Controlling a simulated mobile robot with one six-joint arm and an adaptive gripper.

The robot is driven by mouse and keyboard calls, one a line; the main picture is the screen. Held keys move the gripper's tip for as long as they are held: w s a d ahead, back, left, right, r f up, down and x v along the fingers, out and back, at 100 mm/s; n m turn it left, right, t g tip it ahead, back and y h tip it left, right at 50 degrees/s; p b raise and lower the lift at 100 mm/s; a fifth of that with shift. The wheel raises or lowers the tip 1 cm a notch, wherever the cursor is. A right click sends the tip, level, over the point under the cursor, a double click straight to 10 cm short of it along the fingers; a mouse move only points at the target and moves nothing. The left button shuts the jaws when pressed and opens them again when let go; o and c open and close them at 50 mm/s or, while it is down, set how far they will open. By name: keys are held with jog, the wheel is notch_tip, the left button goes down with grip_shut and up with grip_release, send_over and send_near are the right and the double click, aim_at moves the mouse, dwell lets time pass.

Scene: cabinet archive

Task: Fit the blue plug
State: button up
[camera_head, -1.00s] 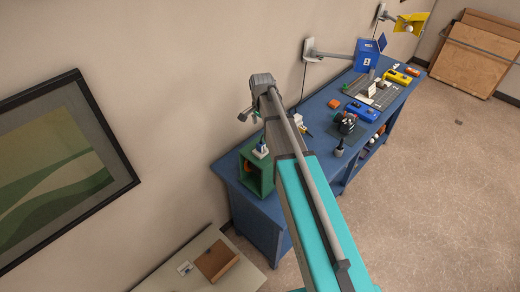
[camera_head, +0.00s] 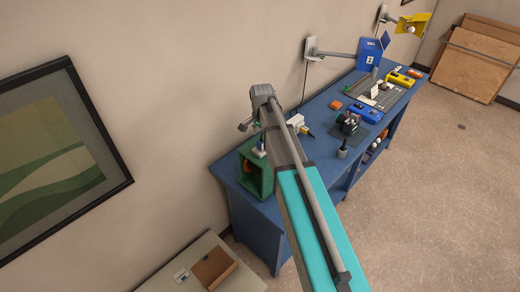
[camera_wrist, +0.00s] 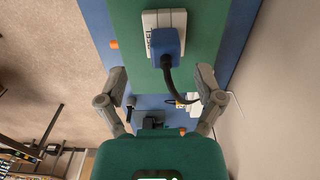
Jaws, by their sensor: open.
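The blue plug (camera_wrist: 167,47) sits at a white socket block (camera_wrist: 151,20) on the green box. A black cable runs from the plug. I cannot tell whether the plug is fully seated. In the head view the plug (camera_head: 260,146) shows small on top of the green box (camera_head: 257,173). My gripper (camera_wrist: 162,76) is open, its two fingers apart on either side of the cable, short of the plug and not touching it. In the head view my gripper (camera_head: 247,124) is above the box, partly hidden by the arm.
The blue workbench (camera_head: 320,112) carries a white item with a yellow tip (camera_head: 298,121), an orange block (camera_head: 336,105), a black holder (camera_head: 349,123) and a blue case (camera_head: 367,115) farther along. A wall and picture frame (camera_head: 118,165) stand at left. Open floor (camera_head: 440,190) lies at right.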

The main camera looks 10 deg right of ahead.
aim_at(261, 141)
jog(key=shift+f, duration=0.3)
jog(key=shift+w+f+b, duration=0.15)
jog(key=shift+f+b, duration=1.1)
jog(key=shift+b, duration=0.1)
jog(key=shift+w+f+b, duration=0.1)
jog(key=shift+f+b, duration=1.15)
jog(key=shift+b, duration=0.05)
grip_shut()
